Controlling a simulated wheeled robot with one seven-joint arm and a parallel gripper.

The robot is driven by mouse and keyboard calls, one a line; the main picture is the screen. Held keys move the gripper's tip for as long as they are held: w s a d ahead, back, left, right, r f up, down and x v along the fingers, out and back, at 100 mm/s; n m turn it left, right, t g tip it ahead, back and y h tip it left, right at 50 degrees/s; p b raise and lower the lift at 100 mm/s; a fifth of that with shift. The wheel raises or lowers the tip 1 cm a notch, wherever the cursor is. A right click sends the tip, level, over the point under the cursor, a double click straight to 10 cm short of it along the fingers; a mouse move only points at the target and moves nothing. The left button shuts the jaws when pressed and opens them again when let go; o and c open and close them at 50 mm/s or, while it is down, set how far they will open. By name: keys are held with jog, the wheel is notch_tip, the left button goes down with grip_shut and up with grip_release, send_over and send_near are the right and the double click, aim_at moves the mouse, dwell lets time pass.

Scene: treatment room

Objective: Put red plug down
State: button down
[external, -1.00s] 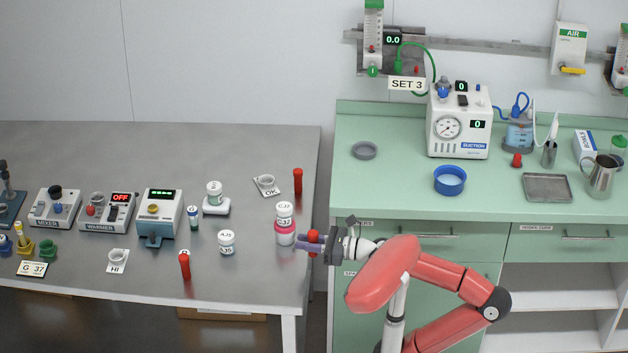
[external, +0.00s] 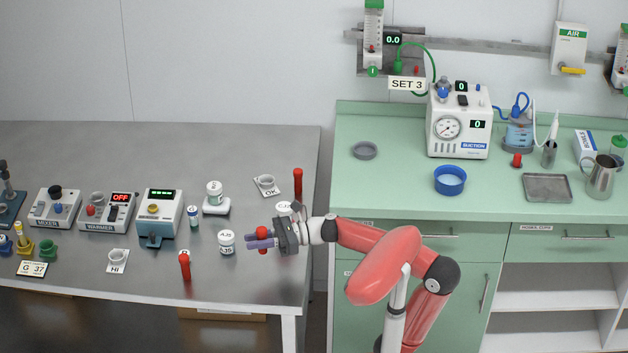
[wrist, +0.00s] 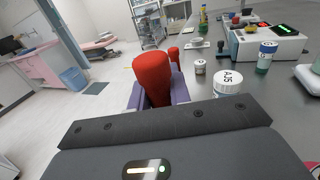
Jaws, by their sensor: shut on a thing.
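My gripper (external: 256,240) is shut on the red plug (external: 262,232) above the front right part of the grey metal table (external: 225,290). The plug's rounded red top shows above the purple fingers. In the wrist view the red plug (wrist: 153,78) stands between the purple fingers (wrist: 158,98); its lower end is hidden there. I cannot tell how high it is above the table.
A white-capped jar marked AJS (external: 226,242) stands just left of my fingers. A labelled bottle (external: 284,208) is mostly hidden behind my gripper. Red upright sticks stand at the front (external: 185,266) and back right (external: 298,184). The table front between the front stick and my gripper is bare.

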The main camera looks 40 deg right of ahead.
jog(key=w+a+r, duration=0.2)
jog(key=w+a, duration=0.1)
jog(key=a, duration=0.7)
jog(key=shift+w+r, duration=0.3)
notch_tip(320, 180, down, 10)
jog(key=shift+r+b, duration=0.15)
jog(key=shift+b, duration=1.05)
jog(key=shift+f+b, duration=0.3)
jog(key=shift+b, duration=0.05)
jog(key=c, duration=1.3)
grip_release()
jog(key=shift+r, duration=0.1)
